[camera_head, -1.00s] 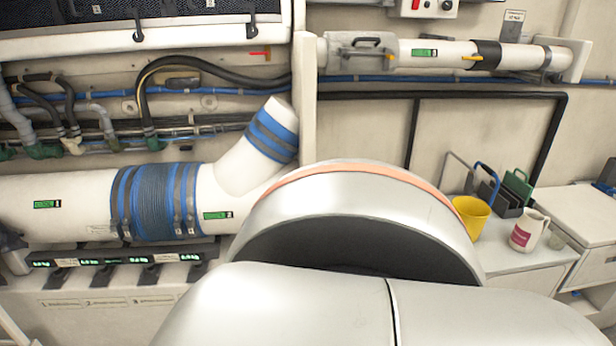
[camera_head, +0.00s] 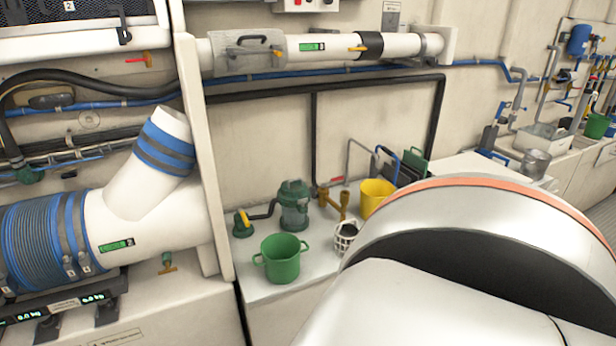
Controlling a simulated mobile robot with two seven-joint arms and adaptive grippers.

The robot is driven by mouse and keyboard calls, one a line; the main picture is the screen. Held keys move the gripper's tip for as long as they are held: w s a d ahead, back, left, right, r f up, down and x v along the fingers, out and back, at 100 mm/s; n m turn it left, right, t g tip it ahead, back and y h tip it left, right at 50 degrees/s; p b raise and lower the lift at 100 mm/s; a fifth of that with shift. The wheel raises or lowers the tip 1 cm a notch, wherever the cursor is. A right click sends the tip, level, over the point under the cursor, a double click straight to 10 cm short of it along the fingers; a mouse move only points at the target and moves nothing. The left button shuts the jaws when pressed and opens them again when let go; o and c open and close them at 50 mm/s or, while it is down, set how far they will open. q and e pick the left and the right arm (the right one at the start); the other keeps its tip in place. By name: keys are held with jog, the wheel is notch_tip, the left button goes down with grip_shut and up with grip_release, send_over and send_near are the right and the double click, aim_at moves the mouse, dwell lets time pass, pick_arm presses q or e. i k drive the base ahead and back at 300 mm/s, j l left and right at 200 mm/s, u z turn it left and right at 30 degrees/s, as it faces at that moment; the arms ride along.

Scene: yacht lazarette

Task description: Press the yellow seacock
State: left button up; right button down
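A green fitting (camera_head: 241,229) with a yellow handle (camera_head: 244,217) stands at the back left of the counter, joined to a black hose; it may be the yellow seacock. Other yellow levers are a yellow lever (camera_head: 358,49) and a yellow-orange lever (camera_head: 279,53) on the white upper pipe. A brass fitting (camera_head: 334,200) with a red handle stands further right on the counter. I cannot tell for certain which one the task names. Neither gripper is in view. A large grey arm link of mine fills the lower right and hides part of the counter.
On the counter (camera_head: 262,290) are a green two-handled pot (camera_head: 281,258), a green-capped strainer (camera_head: 293,206), a white basket (camera_head: 346,236) and a yellow bucket (camera_head: 376,196). A white post (camera_head: 205,160) stands left of them. A thick white pipe (camera_head: 150,235) lies at left.

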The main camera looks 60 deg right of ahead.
aim_at(240, 210)
jog(key=z, duration=0.7)
